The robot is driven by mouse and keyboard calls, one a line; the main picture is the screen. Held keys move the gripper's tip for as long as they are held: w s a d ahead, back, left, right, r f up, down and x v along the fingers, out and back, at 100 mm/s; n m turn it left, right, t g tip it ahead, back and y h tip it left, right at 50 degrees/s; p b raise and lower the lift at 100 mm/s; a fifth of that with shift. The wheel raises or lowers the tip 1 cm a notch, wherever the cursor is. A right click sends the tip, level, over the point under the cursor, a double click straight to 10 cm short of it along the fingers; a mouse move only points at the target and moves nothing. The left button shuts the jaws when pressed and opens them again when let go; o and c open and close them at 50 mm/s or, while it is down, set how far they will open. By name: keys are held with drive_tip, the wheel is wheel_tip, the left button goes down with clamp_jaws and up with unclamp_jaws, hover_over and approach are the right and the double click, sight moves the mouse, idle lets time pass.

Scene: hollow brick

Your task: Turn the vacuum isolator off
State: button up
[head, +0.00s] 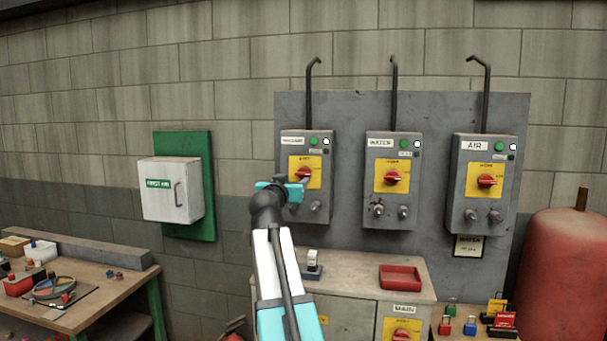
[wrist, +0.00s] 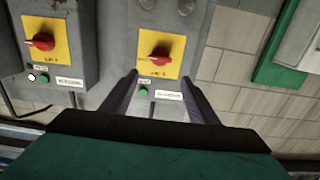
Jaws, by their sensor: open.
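The vacuum isolator (head: 308,150) is the leftmost grey box on the wall panel in the head view; its small label is hard to read. It has a yellow plate with a red rotary knob (head: 303,174), partly behind my gripper. In the wrist view, which is upside down, the red knob (wrist: 159,54) sits just beyond the fingertips, its handle roughly crosswise. My gripper (head: 299,188) is open and faces the box. In the wrist view, the fingers (wrist: 159,78) are spread apart with nothing between them, and the knob looks clear of them.
The WATER isolator (head: 391,182) and AIR isolator (head: 485,184) stand to the right with similar red knobs. A cabinet (head: 350,277) with a red tray (head: 400,277) is below. A first aid box (head: 172,190) hangs left; a red tank (head: 560,265) stands right.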

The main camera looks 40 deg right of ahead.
sight(302, 173)
idle(0.4)
drive_tip(key=p+x, duration=0.4)
drive_tip(key=x, duration=0.8)
drive_tip(key=shift+w+d+r+p, duration=0.1)
drive_tip(key=shift+w+d+p, duration=0.05)
drive_tip(key=shift+p, duration=0.25)
drive_tip(key=shift+x, duration=0.75)
